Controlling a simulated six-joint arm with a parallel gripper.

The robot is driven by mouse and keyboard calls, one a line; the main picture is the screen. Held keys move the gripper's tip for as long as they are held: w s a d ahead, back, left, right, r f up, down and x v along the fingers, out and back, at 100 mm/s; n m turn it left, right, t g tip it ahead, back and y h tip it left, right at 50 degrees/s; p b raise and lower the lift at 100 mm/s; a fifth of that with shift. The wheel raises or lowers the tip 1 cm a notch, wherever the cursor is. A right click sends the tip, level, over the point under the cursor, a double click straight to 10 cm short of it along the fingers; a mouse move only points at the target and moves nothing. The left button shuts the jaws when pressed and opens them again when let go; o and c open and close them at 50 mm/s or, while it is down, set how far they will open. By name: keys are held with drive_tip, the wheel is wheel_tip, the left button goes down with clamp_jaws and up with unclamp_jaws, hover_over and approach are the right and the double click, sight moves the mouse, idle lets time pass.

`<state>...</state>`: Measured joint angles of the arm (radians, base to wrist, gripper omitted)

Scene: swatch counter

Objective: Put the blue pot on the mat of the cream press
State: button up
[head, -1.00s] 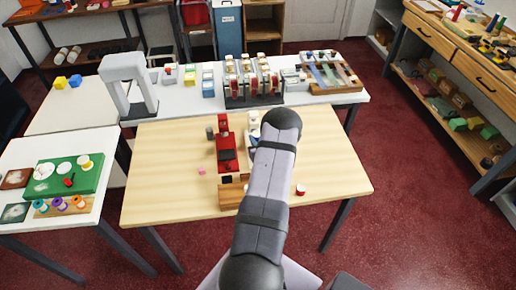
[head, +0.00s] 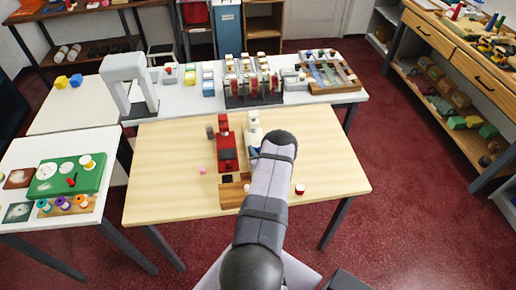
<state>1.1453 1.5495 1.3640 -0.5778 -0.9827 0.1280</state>
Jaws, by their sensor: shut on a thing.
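The cream press (head: 253,131) stands on the wooden table, to the right of the red press (head: 227,143). My arm covers its front right part. A small blue patch (head: 253,152) shows at the front of the cream press, beside my arm. I cannot tell whether it is the blue pot or part of the press. My gripper is hidden behind my own arm, so its fingers and anything in them do not show.
A wooden block (head: 234,192), a pink piece (head: 202,170), a grey cylinder (head: 210,132) and a small red-and-white pot (head: 300,189) are on the table (head: 165,180).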

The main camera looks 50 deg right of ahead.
drive_tip(key=shift+f, duration=0.2)
drive_tip(key=o, duration=1.1)
drive_tip(key=shift+c, duration=0.2)
drive_tip(key=shift+r, duration=0.25)
drive_tip(key=shift+s+a, duration=0.15)
drive_tip(key=shift+s, duration=0.1)
drive_tip(key=b+v, duration=0.2)
drive_tip(key=v, duration=0.9)
drive_tip(key=shift+s+a+b, duration=0.15)
drive_tip(key=shift+a+b, duration=0.05)
drive_tip(key=shift+b, duration=0.2)
drive_tip(key=shift+r, duration=0.1)
